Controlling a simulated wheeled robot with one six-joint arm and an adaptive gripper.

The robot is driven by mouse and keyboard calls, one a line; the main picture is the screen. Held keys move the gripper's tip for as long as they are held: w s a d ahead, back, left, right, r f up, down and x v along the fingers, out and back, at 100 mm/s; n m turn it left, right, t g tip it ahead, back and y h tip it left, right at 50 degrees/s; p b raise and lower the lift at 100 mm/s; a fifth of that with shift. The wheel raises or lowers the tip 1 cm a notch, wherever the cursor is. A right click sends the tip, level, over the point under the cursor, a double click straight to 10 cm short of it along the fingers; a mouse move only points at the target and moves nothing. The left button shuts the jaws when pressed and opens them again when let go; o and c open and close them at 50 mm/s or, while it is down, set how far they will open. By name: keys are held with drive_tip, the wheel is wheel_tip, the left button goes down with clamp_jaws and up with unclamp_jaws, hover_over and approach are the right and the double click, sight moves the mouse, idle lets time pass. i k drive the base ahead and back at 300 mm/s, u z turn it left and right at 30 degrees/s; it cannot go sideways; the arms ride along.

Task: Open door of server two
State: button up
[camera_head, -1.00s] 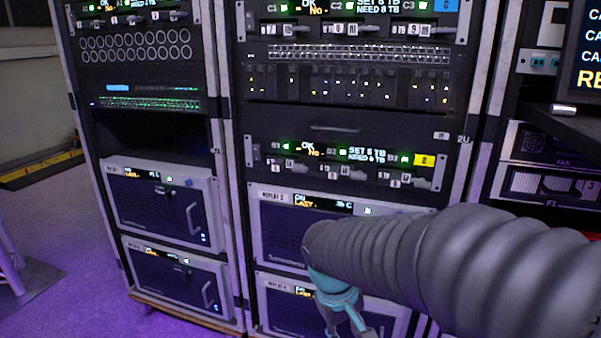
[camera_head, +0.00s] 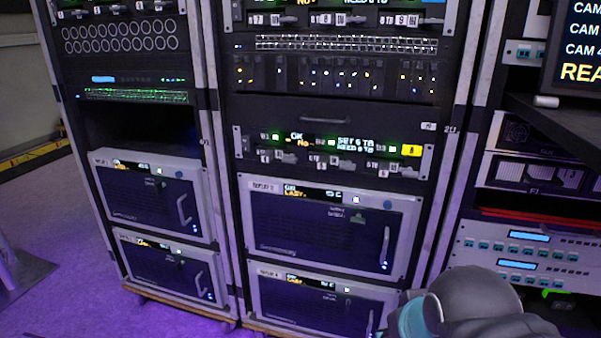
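Server two is the unit labelled with a 2 (camera_head: 262,185), the upper of two wide units low in the right rack. Its dark front door (camera_head: 310,235) sits flush in a light grey frame and looks closed. A bar handle (camera_head: 386,246) stands upright near the door's right edge. A small key-like piece (camera_head: 357,217) shows at the upper right of the door. My gripper (camera_head: 416,320) is at the bottom edge, below and right of the handle and apart from it in the picture.
A similar unit (camera_head: 315,302) sits directly below, partly behind my arm. The left rack holds two more such units (camera_head: 150,195). Another rack with a red strip (camera_head: 540,218) and a dark shelf (camera_head: 560,125) stands at right. Purple-lit floor (camera_head: 60,215) is open at left.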

sight(303, 228)
drive_tip(key=u, duration=0.45)
drive_tip(key=k, duration=1.15)
drive_tip(key=z, duration=0.35)
drive_tip(key=i, duration=0.7)
drive_tip(key=z, duration=0.1)
